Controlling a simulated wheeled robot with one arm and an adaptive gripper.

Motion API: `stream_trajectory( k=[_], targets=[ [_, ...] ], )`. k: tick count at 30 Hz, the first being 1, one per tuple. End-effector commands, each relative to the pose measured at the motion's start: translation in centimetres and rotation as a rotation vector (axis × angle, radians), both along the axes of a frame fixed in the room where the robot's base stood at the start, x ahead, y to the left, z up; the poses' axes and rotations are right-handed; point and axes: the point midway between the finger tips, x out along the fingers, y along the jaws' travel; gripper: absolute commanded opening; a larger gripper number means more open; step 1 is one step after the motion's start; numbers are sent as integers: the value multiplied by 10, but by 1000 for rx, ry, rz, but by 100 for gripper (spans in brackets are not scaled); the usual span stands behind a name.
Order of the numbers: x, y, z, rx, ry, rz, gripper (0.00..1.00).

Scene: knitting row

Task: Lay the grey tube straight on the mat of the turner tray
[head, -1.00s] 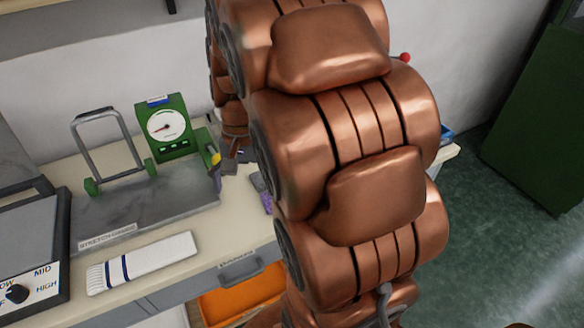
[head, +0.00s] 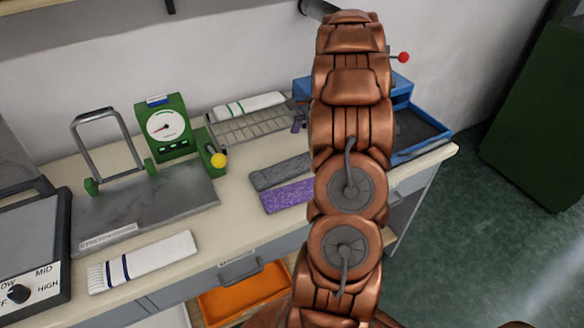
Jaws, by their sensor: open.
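The grey tube (head: 280,172) is a flat, mottled knitted strip on the worktop. It lies just behind a purple tube (head: 287,196), and my arm covers its right end. The turner tray (head: 436,146) is blue with a dark mat (head: 417,130), at the right end of the worktop. My arm hides its left part, and the mat shows bare where visible. My gripper (head: 298,125) is mostly hidden behind my arm. Only a small dark finger part shows, between the wire rack and the arm, behind the grey tube in the picture. It is open, and I see nothing held.
A wire rack (head: 240,129) bears a white tube with green stripes (head: 249,105). A green gauge (head: 168,128) with a yellow knob and a metal frame stands left. A white tube with blue stripes (head: 145,262) lies in front. A blue unit with a red knob (head: 404,57) stands behind the tray.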

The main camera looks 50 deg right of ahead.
Motion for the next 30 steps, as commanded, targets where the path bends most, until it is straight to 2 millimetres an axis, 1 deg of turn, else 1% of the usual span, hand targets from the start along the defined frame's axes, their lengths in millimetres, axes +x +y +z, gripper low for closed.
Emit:
stream_trajectory(
  k=[2, 5, 9, 14, 17, 21, 25, 30],
  targets=[
    [-1, -4, -3, 4, 0, -14, 100],
    [0, -2, -9, 7, 2, -17, 100],
    [2, 4, -20, 5, 0, -16, 100],
    [2, 10, -29, 8, 2, -16, 100],
    [3, 17, -36, 7, 3, -15, 100],
    [4, 28, -51, 9, 5, -14, 100],
    [6, 32, -65, 8, 2, -16, 100],
    [7, 33, -71, 5, 0, -15, 100]
  ],
)
